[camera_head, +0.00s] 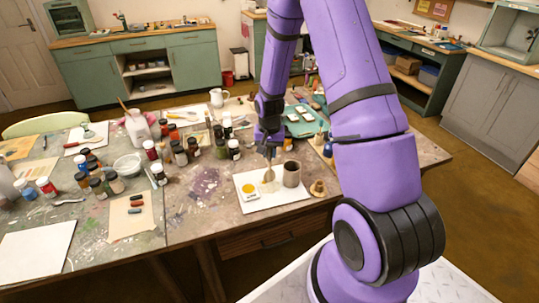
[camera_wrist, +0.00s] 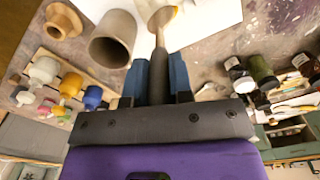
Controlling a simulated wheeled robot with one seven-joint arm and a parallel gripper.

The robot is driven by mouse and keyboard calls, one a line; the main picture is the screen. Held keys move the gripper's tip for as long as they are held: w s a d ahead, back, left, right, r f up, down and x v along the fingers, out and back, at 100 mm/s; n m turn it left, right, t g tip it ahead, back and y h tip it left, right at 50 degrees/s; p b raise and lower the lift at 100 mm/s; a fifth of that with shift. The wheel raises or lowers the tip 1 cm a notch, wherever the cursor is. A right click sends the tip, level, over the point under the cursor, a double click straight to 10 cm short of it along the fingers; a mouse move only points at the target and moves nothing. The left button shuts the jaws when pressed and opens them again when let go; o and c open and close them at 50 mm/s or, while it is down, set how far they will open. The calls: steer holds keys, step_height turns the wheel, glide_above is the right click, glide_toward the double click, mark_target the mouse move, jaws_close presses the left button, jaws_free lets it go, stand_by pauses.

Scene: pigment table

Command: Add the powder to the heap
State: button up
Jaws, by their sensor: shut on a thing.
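My gripper (camera_head: 268,146) is shut on the grey handle of a spoon-like tool (camera_head: 268,174), which hangs head down over a white board (camera_head: 285,199). In the wrist view my gripper (camera_wrist: 158,85) grips the handle between its blue fingers, and the tool's pale, wider head (camera_wrist: 162,17) shows near the top edge. A yellow heap (camera_head: 250,188) lies on the board's left part, just left of the tool. A grey-brown cup (camera_head: 291,175) stands to the tool's right; it also shows in the wrist view (camera_wrist: 113,40). I cannot tell whether the tool carries powder.
A small wooden piece (camera_head: 317,188) stands right of the board near the table edge. Several dark bottles (camera_head: 234,149) stand left of my gripper, and a palette area (camera_head: 300,117) lies behind. The stained table (camera_head: 200,215) is clear left of the board.

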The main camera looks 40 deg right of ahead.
steer(key=shift+r, duration=2.65)
